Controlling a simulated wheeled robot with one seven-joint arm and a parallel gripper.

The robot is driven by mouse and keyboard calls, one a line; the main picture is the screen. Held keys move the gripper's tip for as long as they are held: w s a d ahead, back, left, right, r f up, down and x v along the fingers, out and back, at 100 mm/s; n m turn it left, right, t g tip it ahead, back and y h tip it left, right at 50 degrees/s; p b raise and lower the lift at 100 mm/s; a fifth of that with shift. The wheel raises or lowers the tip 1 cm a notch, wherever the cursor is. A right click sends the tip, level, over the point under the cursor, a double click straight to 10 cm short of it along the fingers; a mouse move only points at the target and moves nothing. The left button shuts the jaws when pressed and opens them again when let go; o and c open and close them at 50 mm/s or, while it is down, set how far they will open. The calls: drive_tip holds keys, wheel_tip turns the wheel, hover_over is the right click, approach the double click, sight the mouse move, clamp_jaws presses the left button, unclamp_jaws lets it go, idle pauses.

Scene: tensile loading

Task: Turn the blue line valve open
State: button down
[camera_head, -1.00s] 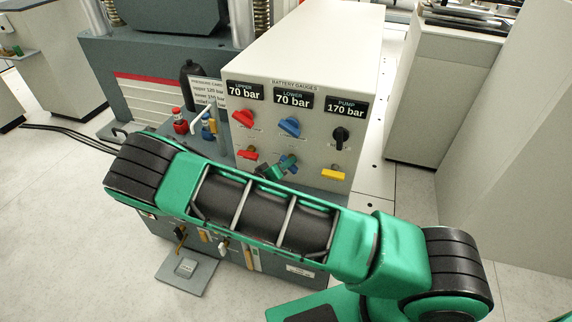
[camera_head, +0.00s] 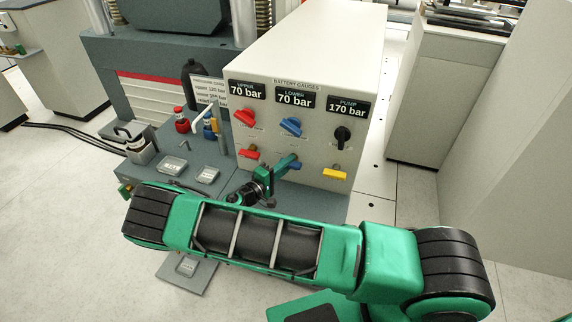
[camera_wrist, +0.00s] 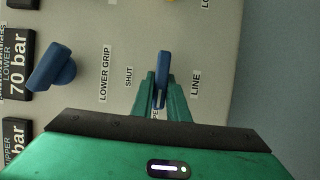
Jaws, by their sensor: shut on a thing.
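The blue line valve (camera_head: 293,163) is a small lever handle low on the front of the gauge box, in the middle column. In the wrist view the handle (camera_wrist: 163,66) stands between the two green fingers of my gripper (camera_wrist: 161,92), which is shut on it. There it points along the picture's vertical, sideways across the panel. The "LINE" label is beside it and "SHUT" is readable on the other side. Another label is mostly hidden by the fingers. In the head view my gripper (camera_head: 281,168) reaches the valve from the lower left.
The blue lower grip knob (camera_head: 290,126) is just above. Red knobs (camera_head: 245,118) are to the left; a black pump knob (camera_head: 342,136) and yellow handle (camera_head: 334,174) are to the right. Bottles and small trays (camera_head: 172,167) are on the grey bench at left.

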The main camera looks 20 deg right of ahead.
drive_tip(key=shift+a+f+n, duration=0.2)
drive_tip(key=shift+n, duration=0.1)
drive_tip(key=c, duration=1.8)
unclamp_jaws()
drive_tip(key=shift+o, duration=0.4)
drive_tip(key=shift+d, duration=0.1)
drive_tip(key=shift+r, duration=0.1)
drive_tip(key=v, duration=1)
drive_tip(key=shift+a, duration=0.35)
drive_tip(key=shift+s, duration=0.1)
